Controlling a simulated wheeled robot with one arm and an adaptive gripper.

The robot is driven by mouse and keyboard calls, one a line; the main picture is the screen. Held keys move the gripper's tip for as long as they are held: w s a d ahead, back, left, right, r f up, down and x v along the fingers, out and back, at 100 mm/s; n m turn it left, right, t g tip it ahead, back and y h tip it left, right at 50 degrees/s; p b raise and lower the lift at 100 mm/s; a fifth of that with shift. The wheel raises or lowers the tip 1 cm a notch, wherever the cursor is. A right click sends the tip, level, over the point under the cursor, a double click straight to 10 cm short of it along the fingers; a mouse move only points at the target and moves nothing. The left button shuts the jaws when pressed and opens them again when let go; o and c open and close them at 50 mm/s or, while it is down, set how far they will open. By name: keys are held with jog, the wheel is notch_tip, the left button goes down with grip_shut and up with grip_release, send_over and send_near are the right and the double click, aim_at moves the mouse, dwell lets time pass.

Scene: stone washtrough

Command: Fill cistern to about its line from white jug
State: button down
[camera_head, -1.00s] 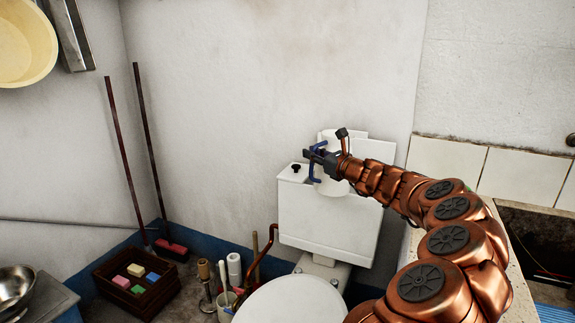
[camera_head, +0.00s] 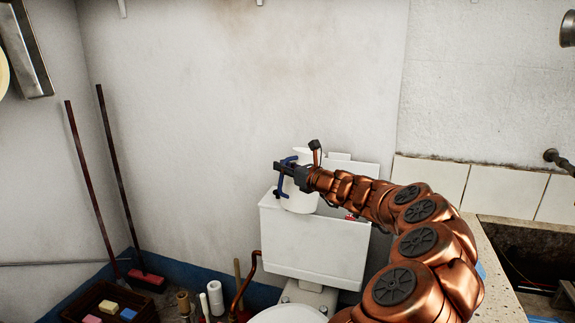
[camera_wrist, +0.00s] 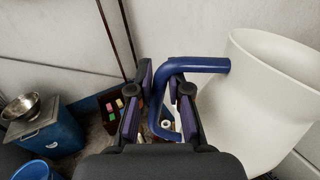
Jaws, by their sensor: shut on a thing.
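The white jug (camera_head: 303,196) has a blue handle (camera_wrist: 196,65). My gripper (camera_head: 284,178) is shut on that handle; in the wrist view the two fingers (camera_wrist: 160,100) lie on either side of it. The jug stands close to upright, its mouth facing up in the wrist view. In the head view it is over or just in front of the white cistern (camera_head: 312,247); I cannot tell whether it touches it. The cistern's inside, its line and any water are hidden from view. The jug's contents are not visible either.
The toilet bowl lid (camera_head: 288,315) is below the cistern. A stone trough (camera_head: 520,250) is at right, beside my arm. Brushes and a white roll (camera_head: 215,297) stand on the floor at left, near a wooden crate (camera_head: 140,309). Two long handles (camera_head: 90,190) lean on the wall.

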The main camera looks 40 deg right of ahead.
aim_at(284, 159)
jog(key=shift+d+r+m+p, duration=0.1)
jog(key=shift+r+m+p, duration=1.7)
jog(key=shift+r+p, duration=0.95)
jog(key=shift+f+p, duration=0.3)
jog(key=shift+p, duration=0.45)
jog(key=shift+d+m+p, duration=0.15)
jog(key=shift+m+p, duration=0.15)
jog(key=shift+p, duration=0.1)
jog(key=d+m+p, duration=0.1)
jog(key=p, duration=0.4)
jog(key=m+p, duration=0.2)
jog(key=p, duration=0.3)
jog(key=shift+w+d+r, duration=0.15)
jog(key=shift+d+r, duration=0.25)
jog(key=shift+d+r+m+p, duration=0.1)
jog(key=shift+d+m+p, duration=0.15)
jog(key=shift+p, duration=0.75)
jog(key=shift+d+f+m, duration=0.2)
jog(key=shift+m, duration=0.15)
